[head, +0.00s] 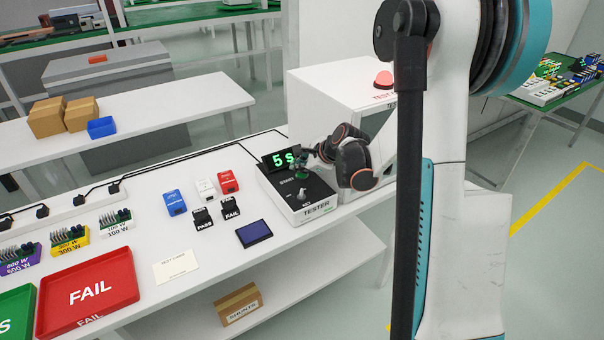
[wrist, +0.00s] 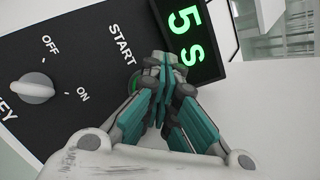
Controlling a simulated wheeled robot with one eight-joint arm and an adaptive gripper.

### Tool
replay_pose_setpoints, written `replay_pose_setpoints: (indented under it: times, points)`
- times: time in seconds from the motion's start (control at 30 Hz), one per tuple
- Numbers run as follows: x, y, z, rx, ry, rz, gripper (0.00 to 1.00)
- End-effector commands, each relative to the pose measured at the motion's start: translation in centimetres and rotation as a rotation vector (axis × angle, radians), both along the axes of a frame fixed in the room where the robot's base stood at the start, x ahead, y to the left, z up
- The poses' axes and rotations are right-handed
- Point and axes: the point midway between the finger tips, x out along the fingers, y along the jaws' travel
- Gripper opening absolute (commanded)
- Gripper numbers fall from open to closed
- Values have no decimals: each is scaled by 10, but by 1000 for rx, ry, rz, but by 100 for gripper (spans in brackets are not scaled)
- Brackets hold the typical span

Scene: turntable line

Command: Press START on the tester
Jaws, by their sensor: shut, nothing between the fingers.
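The tester (head: 318,208) is a white box with a black top panel at the right end of the table. Its display (head: 281,160) reads "5 s" in green; the display also shows in the wrist view (wrist: 188,42). In the wrist view my gripper (wrist: 162,62) is shut and empty, with its fingertips over the panel beside the START label (wrist: 122,45). A green edge of the START button (wrist: 135,80) shows beside the fingers, which hide most of it. I cannot tell whether they touch it. The key switch (wrist: 33,88) sits by OFF and ON marks.
A white cabinet with a red dome lamp (head: 384,80) stands behind the tester. Blue, white and red small boxes (head: 205,189), black PASS and FAIL pieces (head: 231,207), a dark blue pad (head: 254,233) and a red FAIL tray (head: 88,290) lie to the left.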

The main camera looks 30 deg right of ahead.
Motion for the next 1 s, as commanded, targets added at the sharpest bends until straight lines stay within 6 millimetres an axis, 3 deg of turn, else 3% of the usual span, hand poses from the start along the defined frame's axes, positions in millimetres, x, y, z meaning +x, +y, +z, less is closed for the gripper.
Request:
replay_pose_setpoints:
  times: [0.2, 0.67, 1.0]
  points:
    - [0, 0, 12, 0, 0, 0, 0]
    - [0, 0, 17, 0, 0, 0, 0]
    - [0, 0, 47, 0, 0, 0, 0]
